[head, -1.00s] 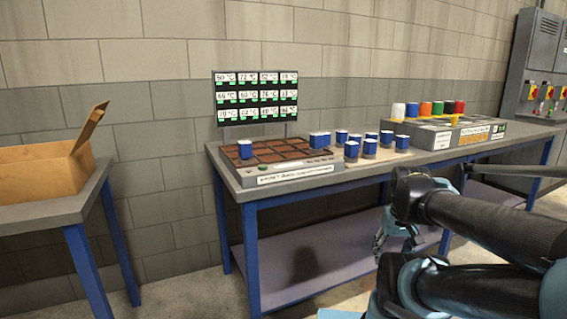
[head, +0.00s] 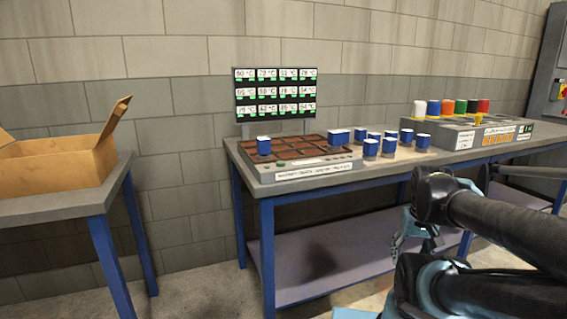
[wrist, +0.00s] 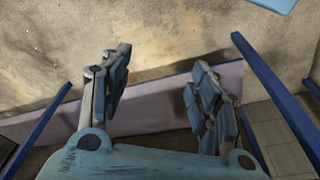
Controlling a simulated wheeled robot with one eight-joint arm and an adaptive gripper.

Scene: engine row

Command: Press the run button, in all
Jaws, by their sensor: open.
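A grey heating unit (head: 312,174) with a brown tiled top stands at the left end of the blue-legged bench. A small green button (head: 281,163) shows on its front left edge; its label is too small to read. One blue cup with a white top (head: 264,146) stands on the tiles at the left, and another (head: 334,140) at the right. My gripper (head: 412,240) hangs below bench-top height in front of the bench, to the right of the unit and apart from it. In the wrist view my gripper (wrist: 163,95) is open and empty, with the bench's lower shelf beyond it.
A temperature display (head: 275,95) stands behind the unit. Several blue cups (head: 371,148) stand to its right. Farther right is a grey rack (head: 440,134) with coloured cups. An open cardboard box (head: 60,165) sits on a separate table at left. A floor gap separates both tables.

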